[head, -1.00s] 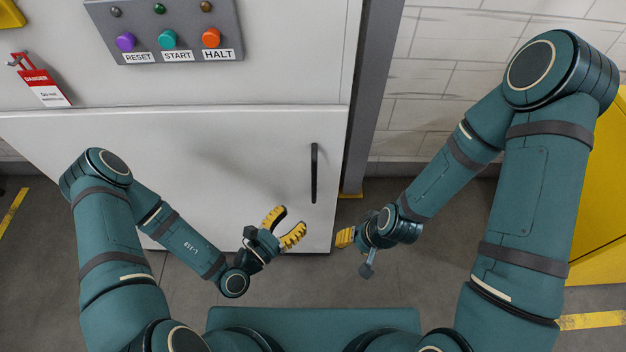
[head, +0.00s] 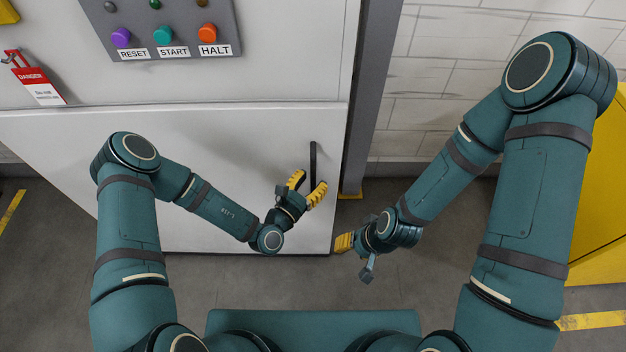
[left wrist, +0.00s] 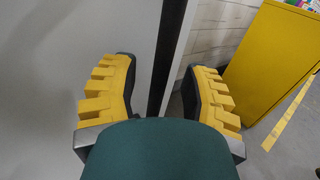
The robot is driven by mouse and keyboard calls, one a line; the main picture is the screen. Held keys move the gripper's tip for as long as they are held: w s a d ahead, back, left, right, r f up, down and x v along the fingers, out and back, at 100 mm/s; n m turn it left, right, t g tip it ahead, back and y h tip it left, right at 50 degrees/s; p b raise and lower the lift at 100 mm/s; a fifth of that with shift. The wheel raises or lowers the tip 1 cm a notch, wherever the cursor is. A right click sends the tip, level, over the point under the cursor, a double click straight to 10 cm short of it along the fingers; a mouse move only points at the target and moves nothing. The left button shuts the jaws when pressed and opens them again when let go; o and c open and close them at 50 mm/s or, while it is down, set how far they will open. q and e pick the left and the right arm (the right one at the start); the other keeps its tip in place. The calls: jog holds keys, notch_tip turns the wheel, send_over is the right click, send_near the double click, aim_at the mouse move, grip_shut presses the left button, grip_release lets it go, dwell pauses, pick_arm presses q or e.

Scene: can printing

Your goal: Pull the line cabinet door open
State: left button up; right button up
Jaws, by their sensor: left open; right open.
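The line cabinet door (head: 230,150) is a white panel and looks shut. Its black vertical bar handle (head: 313,161) is near the door's right edge. My left gripper (head: 308,184) is open in front of the door, its yellow fingertips by the lower part of the handle and partly covering it. In the left wrist view a dark vertical bar (left wrist: 170,50) runs between the two spread yellow fingers; I cannot tell whether they touch it. My right gripper (head: 343,243) hangs lower, to the right of the door's bottom corner, apart from the door and holding nothing visible.
A grey button panel (head: 165,15) with RESET, START and HALT is above the door. A red danger tag (head: 38,84) hangs at the upper left. A yellow cabinet (head: 600,210) stands at the right, also visible in the left wrist view (left wrist: 265,65). Floor between is clear.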

pick_arm(q)
jog(key=shift+w+d, duration=0.3)
jog(key=shift+w, duration=0.1)
grip_shut()
jog(key=shift+s, duration=0.1)
